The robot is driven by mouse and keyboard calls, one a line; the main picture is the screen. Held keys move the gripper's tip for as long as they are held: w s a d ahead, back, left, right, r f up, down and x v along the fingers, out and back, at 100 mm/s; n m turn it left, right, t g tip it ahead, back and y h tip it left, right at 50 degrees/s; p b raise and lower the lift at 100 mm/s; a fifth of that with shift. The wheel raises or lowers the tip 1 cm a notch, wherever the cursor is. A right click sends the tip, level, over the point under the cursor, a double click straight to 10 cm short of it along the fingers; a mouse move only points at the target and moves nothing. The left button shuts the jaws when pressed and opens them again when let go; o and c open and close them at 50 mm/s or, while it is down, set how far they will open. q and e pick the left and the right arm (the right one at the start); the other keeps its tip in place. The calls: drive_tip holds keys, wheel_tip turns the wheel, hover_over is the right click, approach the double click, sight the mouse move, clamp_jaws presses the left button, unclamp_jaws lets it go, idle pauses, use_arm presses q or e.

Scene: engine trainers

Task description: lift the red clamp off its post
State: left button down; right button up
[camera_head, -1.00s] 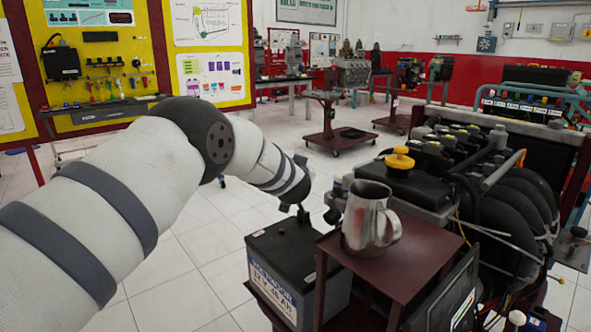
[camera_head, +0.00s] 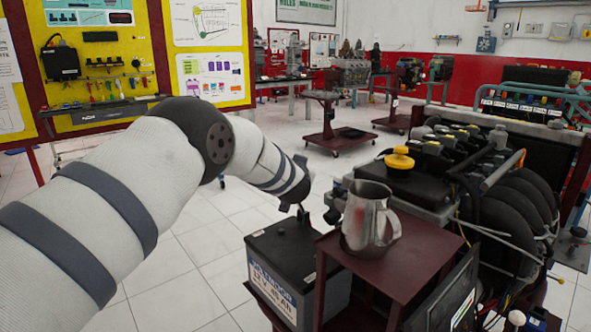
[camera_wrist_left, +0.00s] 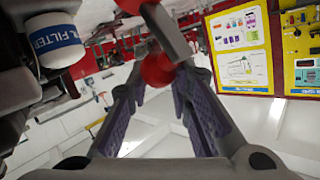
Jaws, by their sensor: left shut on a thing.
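In the left wrist view, my left gripper (camera_wrist_left: 161,76) has its two purple-padded fingers drawn together on the red clamp (camera_wrist_left: 156,68). The clamp shows as a rounded red part between the fingertips, with a grey bar (camera_wrist_left: 170,32) across it and more red above. In the head view, my left arm reaches down to the top of the battery (camera_head: 290,243); its wrist hides most of the gripper there. The clamp and post cannot be made out in the head view, and I cannot tell whether the clamp is still around the post. My right gripper is not in view.
A metal jug (camera_head: 368,215) stands on a dark red shelf (camera_head: 425,258) close to the right of the battery. The engine (camera_head: 460,180) with hoses and a yellow cap stands behind and right. A white oil filter (camera_wrist_left: 55,42) shows in the wrist view. Open tiled floor lies left.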

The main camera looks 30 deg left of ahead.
use_arm(q)
drive_tip(key=shift+s+d+f+h, duration=0.15)
drive_tip(key=shift+d+f, duration=0.1)
drive_tip(key=shift+f, duration=0.3)
drive_tip(key=shift+w+d+f+h, duration=0.15)
drive_tip(key=shift+d+f, duration=0.1)
drive_tip(key=shift+f, duration=0.3)
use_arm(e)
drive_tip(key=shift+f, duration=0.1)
use_arm(q)
drive_tip(key=c, duration=1.4)
unclamp_jaws()
drive_tip(key=shift+d, duration=0.1)
drive_tip(key=shift+o, duration=0.2)
drive_tip(key=shift+w+a+r, duration=0.1)
drive_tip(key=shift+a+r, duration=0.2)
drive_tip(key=shift+r, duration=0.1)
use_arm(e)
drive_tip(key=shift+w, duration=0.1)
use_arm(q)
drive_tip(key=s+d+r+p, duration=0.5)
drive_tip(key=s+d+r, duration=0.2)
drive_tip(key=s+r, duration=0.1)
drive_tip(key=shift+d+r, duration=0.15)
drive_tip(key=shift+r, duration=0.25)
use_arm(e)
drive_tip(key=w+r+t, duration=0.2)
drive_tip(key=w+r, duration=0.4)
